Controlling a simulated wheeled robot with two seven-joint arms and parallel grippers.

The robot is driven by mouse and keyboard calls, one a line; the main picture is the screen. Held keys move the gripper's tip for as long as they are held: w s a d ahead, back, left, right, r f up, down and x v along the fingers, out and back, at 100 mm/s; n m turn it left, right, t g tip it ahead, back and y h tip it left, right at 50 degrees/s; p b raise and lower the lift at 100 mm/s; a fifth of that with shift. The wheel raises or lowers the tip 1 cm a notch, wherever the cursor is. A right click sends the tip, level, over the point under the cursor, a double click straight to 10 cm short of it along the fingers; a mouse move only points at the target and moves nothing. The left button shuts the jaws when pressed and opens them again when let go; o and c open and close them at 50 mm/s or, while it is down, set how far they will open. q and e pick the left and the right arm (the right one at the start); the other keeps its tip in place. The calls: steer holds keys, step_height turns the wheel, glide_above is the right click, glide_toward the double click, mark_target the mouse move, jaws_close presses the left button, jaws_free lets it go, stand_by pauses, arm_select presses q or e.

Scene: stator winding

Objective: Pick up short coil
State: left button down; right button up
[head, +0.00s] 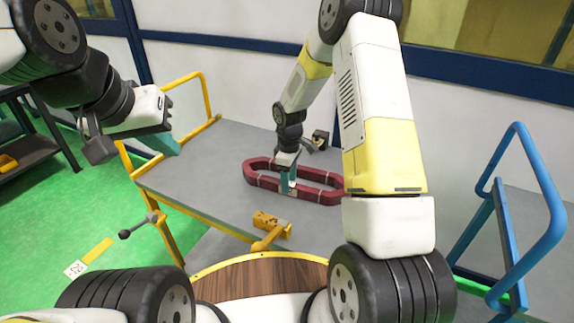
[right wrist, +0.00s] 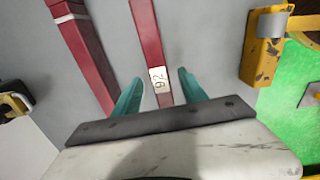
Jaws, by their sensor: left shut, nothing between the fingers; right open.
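The short coil (head: 318,194) is a dark red elongated loop with pale bands, lying flat on the grey table. In the right wrist view, one red side of the coil (right wrist: 146,38) with a white label (right wrist: 158,79) runs between the teal fingers of my right gripper (right wrist: 158,92). The fingers are open on either side of that bar, and it is not clear whether they touch it. My left gripper (head: 167,143) is shut and empty, left of the table.
The grey table (head: 200,178) has yellow rails (head: 205,95) at its left. A yellow bracket (head: 272,224) sits at its near edge, also in the right wrist view (right wrist: 264,45). A blue frame (head: 530,220) stands at the right. The table's left part is clear.

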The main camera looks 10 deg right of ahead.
step_height(320, 180, down, 2)
steer(key=shift+c, duration=0.2)
jaws_close()
steer(key=shift+r, duration=0.1)
stand_by(1.3)
